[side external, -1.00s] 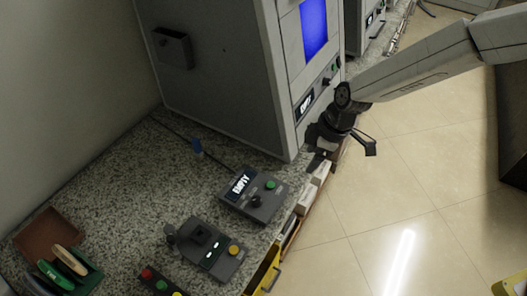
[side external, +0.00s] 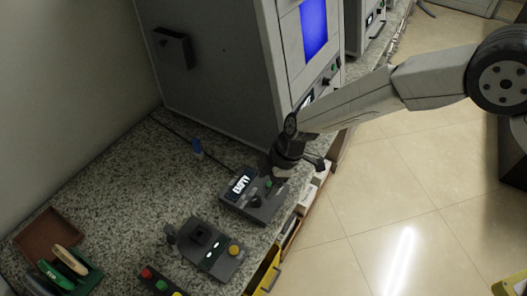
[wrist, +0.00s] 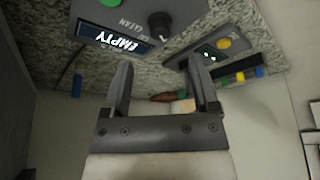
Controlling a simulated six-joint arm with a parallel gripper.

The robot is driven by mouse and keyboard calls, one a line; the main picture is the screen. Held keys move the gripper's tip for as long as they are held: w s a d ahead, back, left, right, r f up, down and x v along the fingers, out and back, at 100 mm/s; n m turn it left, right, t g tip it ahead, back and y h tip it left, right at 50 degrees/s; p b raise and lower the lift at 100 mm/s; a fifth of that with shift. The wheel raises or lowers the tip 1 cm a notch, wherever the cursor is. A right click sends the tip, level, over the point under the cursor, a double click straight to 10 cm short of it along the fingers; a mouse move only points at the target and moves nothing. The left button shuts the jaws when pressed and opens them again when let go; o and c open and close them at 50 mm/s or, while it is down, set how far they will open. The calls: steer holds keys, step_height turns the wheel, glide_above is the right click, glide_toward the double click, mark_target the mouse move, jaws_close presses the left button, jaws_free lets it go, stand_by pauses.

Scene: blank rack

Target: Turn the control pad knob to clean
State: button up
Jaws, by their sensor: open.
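The control pad (side external: 246,208) is a dark grey box on the speckled counter, with a lit display reading EMPTY (side external: 240,184). Its black knob (side external: 255,201) is on the front half; in the wrist view the knob (wrist: 160,24) is at the top, near the printed word CLEAN. The green button (wrist: 108,3) is partly cut off there. My gripper (side external: 277,178) is at the pad's right end in the side view and partly covers it. In the wrist view my gripper (wrist: 160,64) is open and empty, its fingers apart from the knob.
A second control box (side external: 228,262) with a joystick and yellow button stands in front of the pad. The large grey cabinet (side external: 225,100) rises behind it. A blue object (side external: 197,147) lies at the back. A brown and green tray (side external: 45,231) is at the left. Counter between them is clear.

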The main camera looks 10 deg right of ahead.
mark_target(257, 199)
steer(key=shift+x, duration=3.15)
jaws_close()
